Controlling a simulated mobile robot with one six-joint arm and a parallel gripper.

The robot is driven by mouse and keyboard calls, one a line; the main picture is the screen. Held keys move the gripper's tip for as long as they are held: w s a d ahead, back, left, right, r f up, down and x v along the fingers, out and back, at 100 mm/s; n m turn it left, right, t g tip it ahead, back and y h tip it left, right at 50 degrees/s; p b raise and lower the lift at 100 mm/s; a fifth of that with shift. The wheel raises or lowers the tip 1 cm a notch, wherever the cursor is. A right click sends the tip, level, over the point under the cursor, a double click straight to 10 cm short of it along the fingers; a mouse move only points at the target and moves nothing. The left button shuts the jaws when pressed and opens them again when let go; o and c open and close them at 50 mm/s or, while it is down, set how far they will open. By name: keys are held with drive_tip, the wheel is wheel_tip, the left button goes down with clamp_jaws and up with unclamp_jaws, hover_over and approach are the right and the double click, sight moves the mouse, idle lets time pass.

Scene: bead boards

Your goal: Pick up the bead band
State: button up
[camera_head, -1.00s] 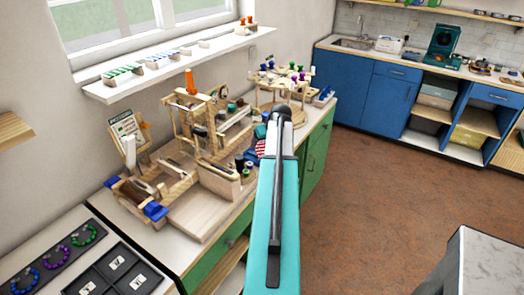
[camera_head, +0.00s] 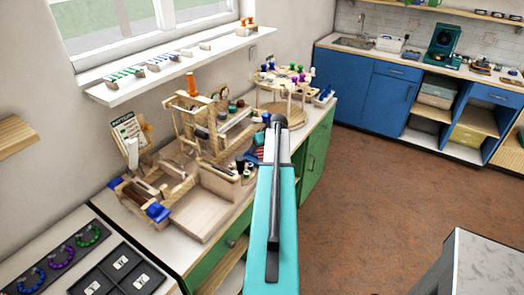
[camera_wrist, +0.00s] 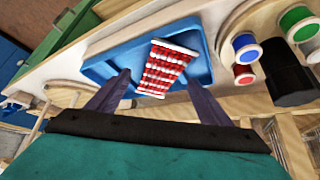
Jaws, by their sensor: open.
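The bead band (camera_wrist: 165,68) is a small red and white striped piece. In the wrist view it lies in a blue tray (camera_wrist: 198,68) on the counter. In the head view a small part of the band (camera_head: 260,153) shows just left of my arm; the rest is hidden. My gripper (camera_wrist: 163,88) is open, its two dark fingers apart on either side of the band's near end. Nothing is held between them. I cannot tell how high the fingers are above the tray.
Thread spools (camera_wrist: 246,48) and a black cylinder (camera_wrist: 285,72) stand right of the tray. A wooden loom (camera_head: 200,120) stands on the counter to the left, and a round peg stand (camera_head: 285,82) behind. Bead rings lie on a dark board (camera_head: 60,257) at lower left.

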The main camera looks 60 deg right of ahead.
idle(0.5)
drive_tip(key=c, duration=1.2)
drive_tip(key=shift+c, duration=0.6)
drive_tip(key=shift+r, duration=0.15)
drive_tip(key=shift+r+b, duration=0.8)
drive_tip(key=shift+r, duration=0.2)
drive_tip(key=s+a+r+b, duration=0.1)
drive_tip(key=s+a, duration=0.1)
drive_tip(key=s, duration=0.3)
drive_tip(key=s+a+b, duration=0.2)
drive_tip(key=s, duration=0.2)
drive_tip(key=s+a+r+b, duration=0.1)
drive_tip(key=s+a+b, duration=0.1)
drive_tip(key=s, duration=0.3)
drive_tip(key=shift+s+a+r, duration=0.3)
drive_tip(key=shift+a+r, duration=0.05)
drive_tip(key=shift+a, duration=0.05)
